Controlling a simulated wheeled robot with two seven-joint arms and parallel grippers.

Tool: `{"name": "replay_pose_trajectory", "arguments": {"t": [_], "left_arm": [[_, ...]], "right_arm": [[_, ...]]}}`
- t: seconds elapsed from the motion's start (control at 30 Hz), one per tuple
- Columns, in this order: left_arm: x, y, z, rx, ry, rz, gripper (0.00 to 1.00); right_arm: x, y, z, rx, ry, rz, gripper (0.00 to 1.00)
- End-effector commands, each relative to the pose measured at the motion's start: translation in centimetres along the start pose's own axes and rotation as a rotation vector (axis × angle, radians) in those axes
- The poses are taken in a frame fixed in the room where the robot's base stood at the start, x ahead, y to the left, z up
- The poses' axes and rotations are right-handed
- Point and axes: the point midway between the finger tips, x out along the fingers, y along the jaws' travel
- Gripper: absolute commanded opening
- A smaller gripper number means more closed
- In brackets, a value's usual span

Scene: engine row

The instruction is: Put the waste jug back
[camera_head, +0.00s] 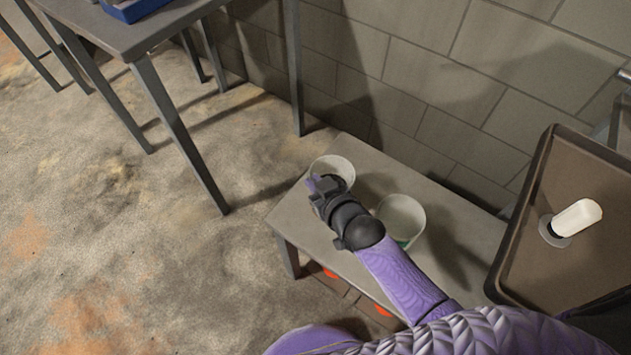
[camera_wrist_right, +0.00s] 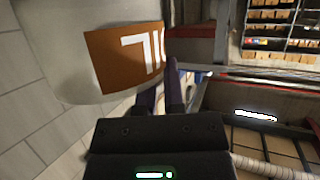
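A white open-topped container (camera_head: 338,166) stands on or just above a low grey bench by the wall; I cannot tell if it is the waste jug. My right gripper (camera_head: 315,184) overlaps its near side and hides its lower part. In the right wrist view a white container with an orange label (camera_wrist_right: 128,55) fills the upper left. The right gripper's two purple fingers (camera_wrist_right: 162,88) are close together at its edge. A narrow gap shows between them, and I cannot tell whether they grip anything. My left gripper is not in view.
A second white container (camera_head: 402,216) with a green patch stands on the low bench (camera_head: 455,225), right of my gripper. A brown tray (camera_head: 522,250) with a white cylinder (camera_head: 577,217) is at right. A grey table (camera_head: 95,30) stands upper left. The floor at left is clear.

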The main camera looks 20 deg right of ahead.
Motion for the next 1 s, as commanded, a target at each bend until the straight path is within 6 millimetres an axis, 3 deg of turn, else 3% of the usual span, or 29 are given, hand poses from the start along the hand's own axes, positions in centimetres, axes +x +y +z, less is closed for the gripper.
{"name": "replay_pose_trajectory", "arguments": {"t": [0.03, 0.1, 0.13, 0.47, 0.8, 1.0], "left_arm": [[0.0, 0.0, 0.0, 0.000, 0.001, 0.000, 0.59], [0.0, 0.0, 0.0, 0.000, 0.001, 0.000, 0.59], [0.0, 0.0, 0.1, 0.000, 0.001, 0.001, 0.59], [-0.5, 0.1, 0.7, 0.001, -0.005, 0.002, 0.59], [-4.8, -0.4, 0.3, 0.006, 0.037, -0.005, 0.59], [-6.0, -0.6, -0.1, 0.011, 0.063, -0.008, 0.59]], "right_arm": [[0.0, 0.0, 0.0, 0.000, 0.000, 0.000, 0.23], [0.0, 0.0, 0.0, 0.000, 0.000, 0.000, 0.38], [0.0, 0.0, 0.0, 0.000, 0.000, 0.000, 0.39], [-0.5, 0.0, -0.4, 0.000, 0.000, 0.000, 0.39], [-8.3, 0.0, -0.7, 0.000, -0.001, 0.000, 0.39], [-11.6, 0.0, -0.4, 0.000, 0.000, 0.000, 0.39]]}}
